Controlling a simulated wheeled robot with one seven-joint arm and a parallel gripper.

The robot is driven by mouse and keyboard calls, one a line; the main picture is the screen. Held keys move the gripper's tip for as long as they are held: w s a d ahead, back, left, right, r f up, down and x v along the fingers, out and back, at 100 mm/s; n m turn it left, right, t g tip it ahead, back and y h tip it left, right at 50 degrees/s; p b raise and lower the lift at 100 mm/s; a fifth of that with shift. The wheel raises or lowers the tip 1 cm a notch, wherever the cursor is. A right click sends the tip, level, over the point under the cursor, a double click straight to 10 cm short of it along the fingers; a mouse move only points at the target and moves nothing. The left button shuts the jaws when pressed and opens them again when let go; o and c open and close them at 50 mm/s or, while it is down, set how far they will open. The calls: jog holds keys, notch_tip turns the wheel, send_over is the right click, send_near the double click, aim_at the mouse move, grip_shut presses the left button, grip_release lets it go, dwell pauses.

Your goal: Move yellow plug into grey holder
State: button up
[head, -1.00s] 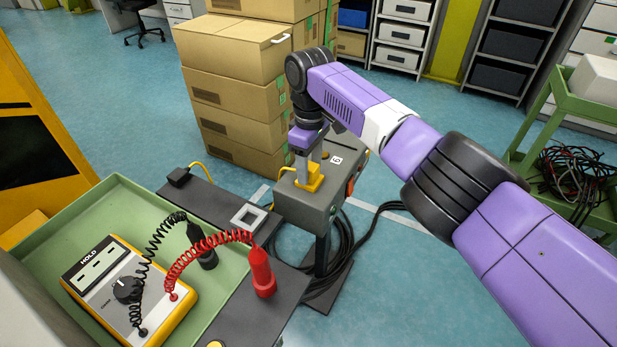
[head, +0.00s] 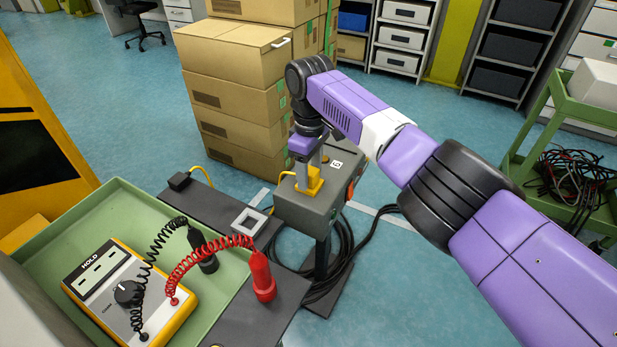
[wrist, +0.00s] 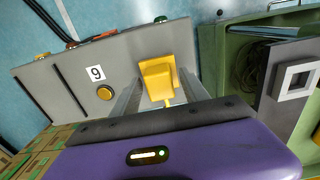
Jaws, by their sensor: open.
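The yellow plug (head: 314,188) sits on top of a grey box marked 9 (head: 325,212). It also shows in the wrist view (wrist: 158,78), with a yellow cable running from it in the head view. My gripper (head: 308,182) points down over the plug. Its two fingers stand on either side of the plug, open, and it does not look clamped. The grey holder (head: 240,216), a light square frame with a dark opening, is on the dark bench to the left of the box. It also shows at the right of the wrist view (wrist: 282,82).
A green tray (head: 115,192) holds a yellow meter (head: 128,300) with coiled leads to a black plug (head: 203,252) and a red plug (head: 262,277). Stacked cardboard boxes (head: 240,100) stand behind. Black cables (head: 350,262) lie on the floor beside the grey box.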

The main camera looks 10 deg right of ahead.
aim_at(310, 170)
grip_shut()
jog(key=shift+r+p, duration=0.4)
dwell(0.4)
jog(key=shift+r+p, duration=2.05)
jog(key=shift+r, duration=0.15)
jog(key=shift+a, duration=0.1)
jog(key=shift+s+a+r+p, duration=0.3)
jog(key=shift+s+a+r, duration=0.25)
jog(key=shift+s+a, duration=1.75)
jog(key=shift+s+a+r+p, duration=0.25)
jog(key=shift+s+a+r, duration=0.3)
jog(key=shift+s+a, duration=1.75)
jog(key=shift+s+a+r+p, duration=0.3)
jog(key=shift+s+a+r, duration=0.25)
jog(key=shift+s+a, duration=1.75)
